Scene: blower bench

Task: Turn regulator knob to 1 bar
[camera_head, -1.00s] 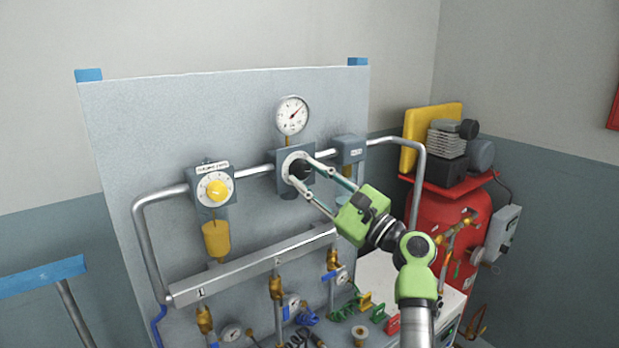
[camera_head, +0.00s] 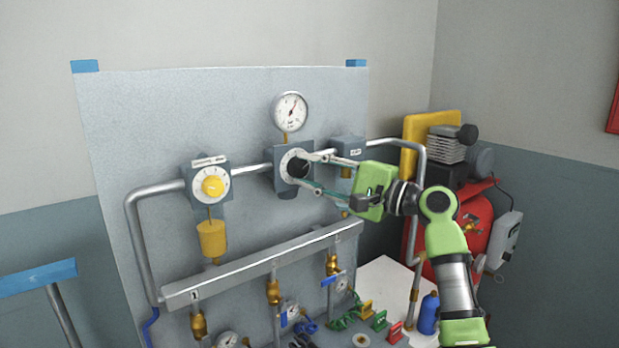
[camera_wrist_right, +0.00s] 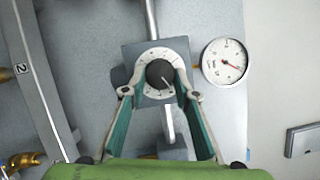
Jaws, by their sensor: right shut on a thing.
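The black regulator knob (camera_head: 298,167) sits on a white dial in a grey regulator block (camera_head: 283,184) on the panel. The knob also shows in the right wrist view (camera_wrist_right: 160,74), with a light pointer mark on it. My right gripper (camera_head: 308,174) has its fingers on either side of the knob and is shut on it; its fingers flank the dial in the wrist view (camera_wrist_right: 159,95). A round pressure gauge (camera_head: 290,112) stands above the regulator, with a red needle; it also shows in the wrist view (camera_wrist_right: 226,62). Its numbers are too small to read. My left gripper is not in view.
A grey manifold bar (camera_head: 262,268) with brass valves runs below. A red compressor tank (camera_head: 474,215) stands at the right. The wall before the panel's left is clear.

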